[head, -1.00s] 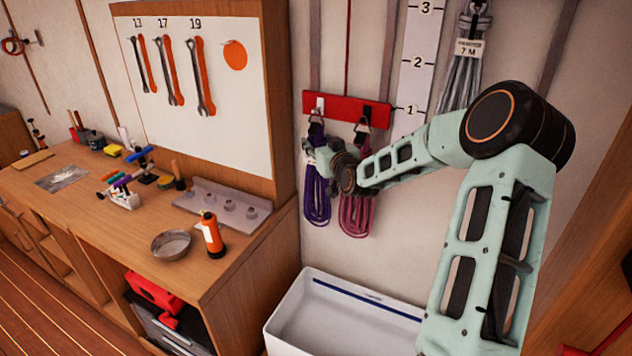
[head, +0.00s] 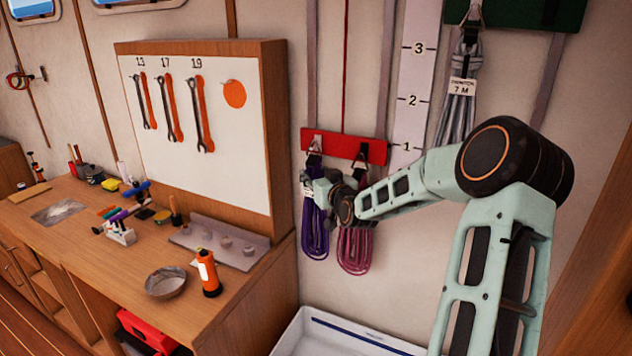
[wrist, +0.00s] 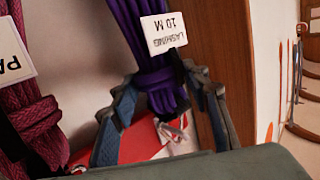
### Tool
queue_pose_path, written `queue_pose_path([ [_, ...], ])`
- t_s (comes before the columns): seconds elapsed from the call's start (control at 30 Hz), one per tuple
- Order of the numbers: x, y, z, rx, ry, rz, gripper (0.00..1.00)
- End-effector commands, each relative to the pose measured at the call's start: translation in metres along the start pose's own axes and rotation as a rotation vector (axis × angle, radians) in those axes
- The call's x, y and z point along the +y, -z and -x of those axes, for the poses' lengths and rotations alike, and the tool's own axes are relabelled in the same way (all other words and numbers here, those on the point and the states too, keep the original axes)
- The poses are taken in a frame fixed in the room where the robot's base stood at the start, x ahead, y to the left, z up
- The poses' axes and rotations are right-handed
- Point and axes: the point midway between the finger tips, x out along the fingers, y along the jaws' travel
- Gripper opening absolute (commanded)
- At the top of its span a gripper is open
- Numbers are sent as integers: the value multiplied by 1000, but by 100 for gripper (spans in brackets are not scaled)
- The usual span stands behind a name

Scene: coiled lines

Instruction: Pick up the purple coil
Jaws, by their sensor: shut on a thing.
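The purple coil (head: 315,235) is at the red rail (head: 345,146) on the wall, left of the pink coil (head: 355,248). My gripper (head: 318,190) is at its upper part, just below the rail. In the wrist view, the purple coil (wrist: 150,72) lies between the two fingers of my gripper (wrist: 162,100), which are shut on its bound neck. Its white tag reads LASHING 10 M and appears upside down. A metal ring and strap show at its top against the red rail. I cannot tell whether the ring is clear of its hook.
The pink coil hangs close beside, also in the wrist view (wrist: 30,115). A white bin (head: 350,335) stands below. A grey coil (head: 458,95) hangs from a green rail at upper right. The wooden tool-board cabinet (head: 280,130) and workbench are close on the left.

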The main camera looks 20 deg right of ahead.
Motion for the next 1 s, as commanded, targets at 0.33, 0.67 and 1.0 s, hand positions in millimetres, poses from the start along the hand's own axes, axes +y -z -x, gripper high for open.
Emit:
queue_pose_path([
  [0.33, -23, -1, 22, 4, 0, 4, 0],
  [0.67, -66, -9, 64, 4, 2, 4, 0],
  [1.0, -106, -14, 104, 4, 2, 3, 0],
])
